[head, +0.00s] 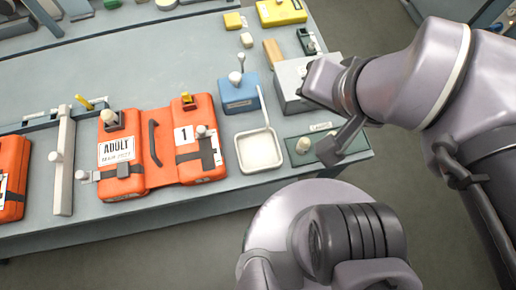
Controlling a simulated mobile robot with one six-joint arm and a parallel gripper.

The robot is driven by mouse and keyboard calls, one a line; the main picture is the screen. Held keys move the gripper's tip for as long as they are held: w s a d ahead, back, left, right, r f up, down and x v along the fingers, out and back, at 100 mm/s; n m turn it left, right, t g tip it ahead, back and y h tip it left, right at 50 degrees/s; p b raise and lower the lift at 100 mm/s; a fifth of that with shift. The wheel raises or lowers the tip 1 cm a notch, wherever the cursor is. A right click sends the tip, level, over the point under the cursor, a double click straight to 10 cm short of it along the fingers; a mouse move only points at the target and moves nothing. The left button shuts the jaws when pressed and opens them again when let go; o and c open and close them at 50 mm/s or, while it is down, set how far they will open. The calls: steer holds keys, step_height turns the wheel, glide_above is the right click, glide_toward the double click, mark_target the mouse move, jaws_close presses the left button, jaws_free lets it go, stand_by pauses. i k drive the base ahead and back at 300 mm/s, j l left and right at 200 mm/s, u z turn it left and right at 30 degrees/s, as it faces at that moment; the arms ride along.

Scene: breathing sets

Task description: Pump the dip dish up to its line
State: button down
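The dip dish (260,152) is a square white dish near the front right of the bench, with a white stick-like handle leaning over its back rim. I cannot make out a fill line or any liquid in it. Behind it stands a blue box (239,94) with a white knob on top, which looks like the pump. My gripper (322,122) is to the right of both, above the bench's right end. Its dark fingers are apart, and nothing shows between them. It touches neither dish nor pump.
A grey box (291,88) and a green labelled plate (305,146) with pale knobs lie under my gripper. An orange case (152,165) marked ADULT lies left of the dish. Yellow boxes (281,11) stand at the back. The bench's middle back is clear.

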mark_target(234, 78)
steer(key=k+j+z, duration=0.1)
steer(key=j, duration=0.35)
steer(key=j+z, duration=0.15)
steer(key=j, duration=0.35)
steer(key=k+j+z, duration=0.1)
steer(key=j, duration=0.3)
steer(key=k, duration=0.1)
